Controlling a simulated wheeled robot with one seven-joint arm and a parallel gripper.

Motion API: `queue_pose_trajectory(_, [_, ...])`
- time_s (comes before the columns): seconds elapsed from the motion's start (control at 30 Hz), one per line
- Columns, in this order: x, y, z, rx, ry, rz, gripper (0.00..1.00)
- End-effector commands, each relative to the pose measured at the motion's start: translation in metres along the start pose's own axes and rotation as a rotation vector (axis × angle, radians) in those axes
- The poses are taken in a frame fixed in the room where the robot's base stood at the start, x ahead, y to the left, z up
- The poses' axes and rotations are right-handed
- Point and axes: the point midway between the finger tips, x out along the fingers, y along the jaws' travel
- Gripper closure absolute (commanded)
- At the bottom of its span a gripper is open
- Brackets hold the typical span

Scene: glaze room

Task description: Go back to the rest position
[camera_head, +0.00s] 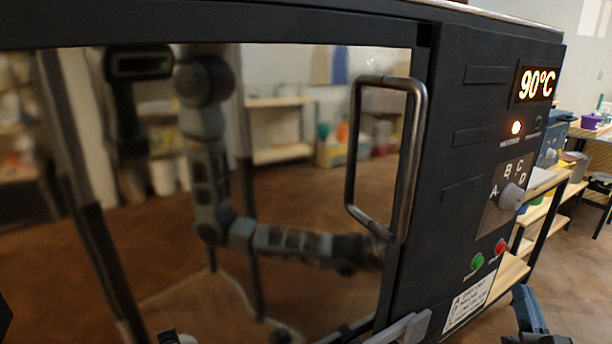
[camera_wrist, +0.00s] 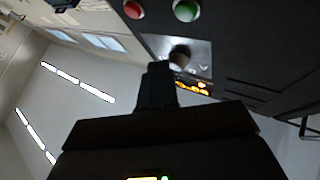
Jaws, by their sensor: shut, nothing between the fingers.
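My gripper (camera_wrist: 158,72) shows in the wrist view as a black shape with its fingers together and nothing between them. Its tip appears in front of the black control panel (camera_wrist: 250,50), just below the knob (camera_wrist: 180,57) in that picture; I cannot tell the gap. In the head view, part of my arm shows at the bottom right edge, and the fingers cannot be made out there. The knob (camera_head: 511,196) sits on a plate marked A, B, C, D. My arm is also mirrored in the oven's glass door (camera_head: 300,200).
The door is shut and has a metal bar handle (camera_head: 418,160) standing out. The panel has a 90°C display (camera_head: 536,86), a lit lamp (camera_head: 516,128), a green button (camera_head: 477,261) and a red button (camera_head: 500,246). Wooden shelves (camera_head: 545,215) and open floor (camera_head: 575,275) lie at right.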

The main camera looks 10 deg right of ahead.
Motion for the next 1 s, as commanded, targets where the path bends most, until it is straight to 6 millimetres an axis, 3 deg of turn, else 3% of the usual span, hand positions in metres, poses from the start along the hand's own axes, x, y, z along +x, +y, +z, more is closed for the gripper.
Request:
queue_pose_trajectory(0.17, [-0.052, -0.027, 0.008, -0.006, -0.08, -0.003, 1.0])
queue_pose_trajectory(0.27, [-0.094, -0.047, 0.008, -0.016, -0.146, -0.008, 1.0])
queue_pose_trajectory(0.47, [-0.172, -0.081, -0.006, -0.04, -0.281, -0.029, 1.0])
queue_pose_trajectory(0.7, [-0.252, -0.112, -0.042, -0.079, -0.449, -0.074, 1.0])
queue_pose_trajectory(1.0, [-0.326, -0.137, -0.106, -0.138, -0.659, -0.159, 1.0])
